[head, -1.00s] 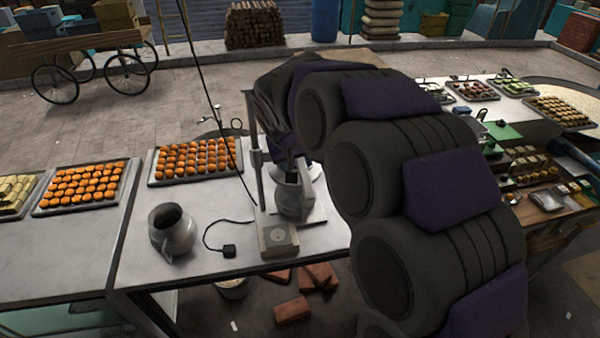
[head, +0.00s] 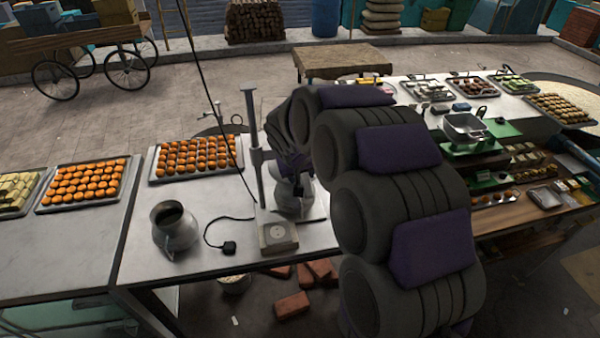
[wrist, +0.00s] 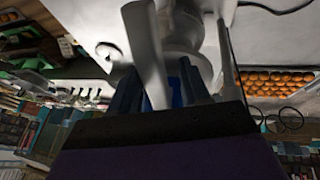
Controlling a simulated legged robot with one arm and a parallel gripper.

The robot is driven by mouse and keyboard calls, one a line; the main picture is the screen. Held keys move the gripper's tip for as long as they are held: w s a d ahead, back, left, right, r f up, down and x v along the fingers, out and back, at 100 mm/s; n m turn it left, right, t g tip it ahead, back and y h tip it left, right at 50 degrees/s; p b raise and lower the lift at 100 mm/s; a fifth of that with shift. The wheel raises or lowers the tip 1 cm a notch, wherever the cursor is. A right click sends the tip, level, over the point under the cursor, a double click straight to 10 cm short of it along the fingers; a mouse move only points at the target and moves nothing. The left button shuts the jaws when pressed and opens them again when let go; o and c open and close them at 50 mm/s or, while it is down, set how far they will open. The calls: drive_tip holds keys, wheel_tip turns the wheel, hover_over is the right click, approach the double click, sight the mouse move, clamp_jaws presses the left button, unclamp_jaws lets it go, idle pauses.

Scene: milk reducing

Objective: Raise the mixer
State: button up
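The mixer is a stand on the steel table, with a tall grey post (head: 255,140) and a pale base block (head: 278,236). A metal pot (head: 290,197) stands beside the post. My dark arm comes from the right and hides the mixer's upper part in the head view. My gripper (head: 296,178) is low over the pot, close to the post. In the wrist view, my gripper (wrist: 163,85) has its bluish fingers either side of a pale bar (wrist: 147,50). I cannot tell whether they press on it. A rounded pale vessel (wrist: 185,35) is beyond.
A metal jug (head: 174,228) stands left of the mixer, and a black cord with a plug (head: 229,246) lies between. Trays of orange sweets (head: 195,157) are at the back left. A scale with a metal pan (head: 465,128) is on the right. Bricks (head: 292,306) lie on the floor.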

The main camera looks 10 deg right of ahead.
drive_tip(key=shift+d, duration=0.5)
drive_tip(key=c, duration=0.4)
drive_tip(key=shift+a, duration=0.2)
clamp_jaws()
drive_tip(key=shift+r, duration=0.1)
wheel_tip(320, 180, up, 12)
drive_tip(key=shift+p, duration=0.4)
drive_tip(key=o, duration=0.6)
unclamp_jaws()
drive_tip(key=shift+c, duration=0.2)
